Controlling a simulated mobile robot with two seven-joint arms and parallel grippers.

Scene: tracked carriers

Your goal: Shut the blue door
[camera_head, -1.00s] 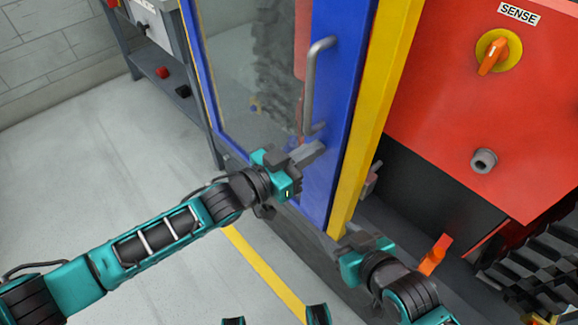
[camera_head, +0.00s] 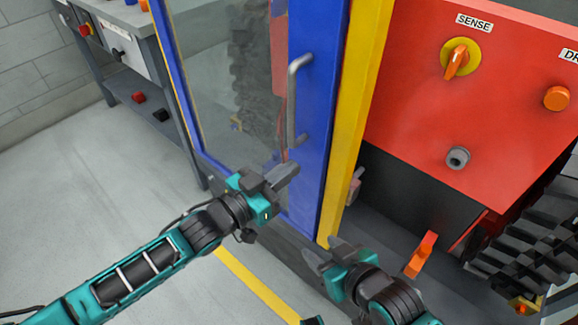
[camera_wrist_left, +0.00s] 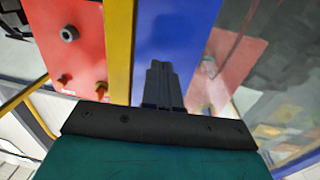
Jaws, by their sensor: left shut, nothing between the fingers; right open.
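The blue door (camera_head: 322,110) is a tall blue frame with a glass pane, with its right upright beside a yellow post (camera_head: 362,110). I cannot tell whether a gap lies between them. A grey bar handle (camera_head: 292,100) is on the upright. My left gripper (camera_head: 288,172) is shut and empty, just below the handle, in front of the door's lower part. In the left wrist view its closed fingers (camera_wrist_left: 161,85) point at the blue upright (camera_wrist_left: 180,30); contact cannot be told. My right gripper (camera_head: 325,256) is open and empty near the foot of the yellow post.
A red panel (camera_head: 450,120) with an orange SENSE knob (camera_head: 457,60) stands to the right. An orange lever (camera_head: 421,255) and dark stepped tracks (camera_head: 530,220) are low at right. A grey bench (camera_head: 120,50) is at back left. The floor at left is clear.

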